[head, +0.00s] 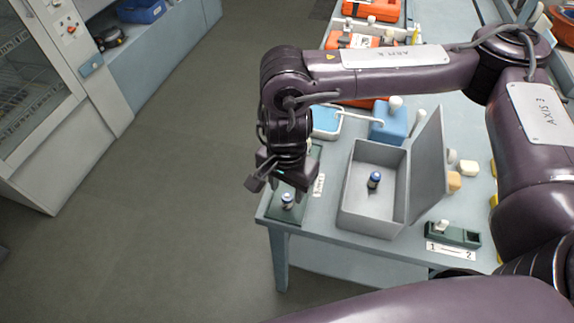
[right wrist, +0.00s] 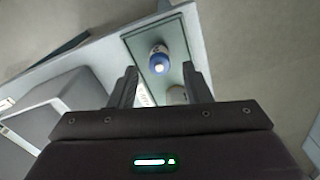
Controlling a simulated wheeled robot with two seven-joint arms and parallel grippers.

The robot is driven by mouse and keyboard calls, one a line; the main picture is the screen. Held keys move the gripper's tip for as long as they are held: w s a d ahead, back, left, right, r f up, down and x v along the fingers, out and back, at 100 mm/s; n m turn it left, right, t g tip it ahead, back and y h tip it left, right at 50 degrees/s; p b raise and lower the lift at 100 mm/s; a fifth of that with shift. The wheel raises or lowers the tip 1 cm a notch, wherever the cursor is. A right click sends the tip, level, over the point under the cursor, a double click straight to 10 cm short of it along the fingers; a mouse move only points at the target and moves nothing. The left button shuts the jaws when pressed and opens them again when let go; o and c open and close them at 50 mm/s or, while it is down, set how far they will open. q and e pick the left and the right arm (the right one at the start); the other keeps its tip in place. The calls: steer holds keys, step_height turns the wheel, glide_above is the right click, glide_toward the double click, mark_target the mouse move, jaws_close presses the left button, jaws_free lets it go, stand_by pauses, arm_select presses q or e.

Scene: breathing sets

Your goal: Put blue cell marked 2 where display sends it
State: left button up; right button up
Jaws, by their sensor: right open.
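A blue-topped cell (head: 287,201) stands on a dark green tray (head: 272,212) at the table's near left corner. My right gripper (head: 281,181) is just above it, pointing down, open and empty. In the right wrist view the cell (right wrist: 158,60) shows at the fingertips, between them and apart from both. A second blue cell (head: 374,180) stands inside the open grey box (head: 361,212). No number is readable on either cell. I cannot make out a display. My left gripper is not in view.
The grey box's raised lid (head: 427,165) stands at its right. A green holder (head: 453,234) with a "1 – 2" label (head: 450,250) sits at the right. A pale round item (right wrist: 177,95) lies near my right finger. Blue and orange containers stand farther back.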

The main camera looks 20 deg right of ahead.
mark_target(287, 195)
step_height(287, 195, up, 8)
stand_by(0.4)
stand_by(0.4)
